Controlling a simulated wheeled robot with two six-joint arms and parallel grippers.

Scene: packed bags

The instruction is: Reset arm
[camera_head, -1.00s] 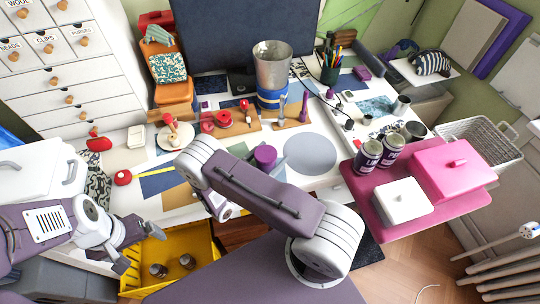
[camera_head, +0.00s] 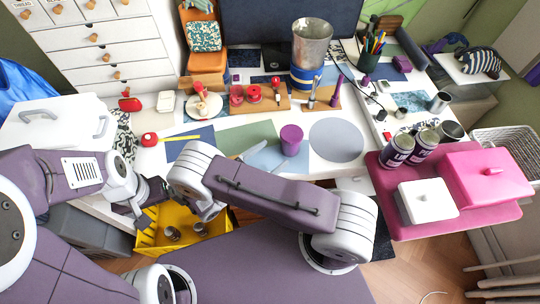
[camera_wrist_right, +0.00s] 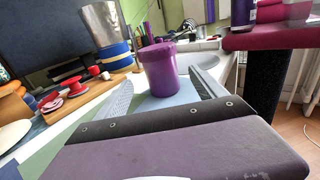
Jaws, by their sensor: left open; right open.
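My left gripper (camera_head: 150,196) is open and empty, over the left edge of the yellow crate (camera_head: 150,243) in the head view. My right gripper (camera_wrist_right: 162,80) is open in the right wrist view. Its two fingers point toward a purple lidded canister (camera_wrist_right: 160,72), with clear gaps on both sides. The canister stands upright on a blue sheet on the white table; it also shows in the head view (camera_head: 291,139).
A pink tray (camera_head: 385,182) with dark tins, a white box (camera_head: 428,201) and a pink box (camera_head: 487,174) stands at the right. A metal cylinder (camera_head: 311,45) and red items (camera_head: 253,93) on wooden boards are behind the canister. Two small jars lie in the crate.

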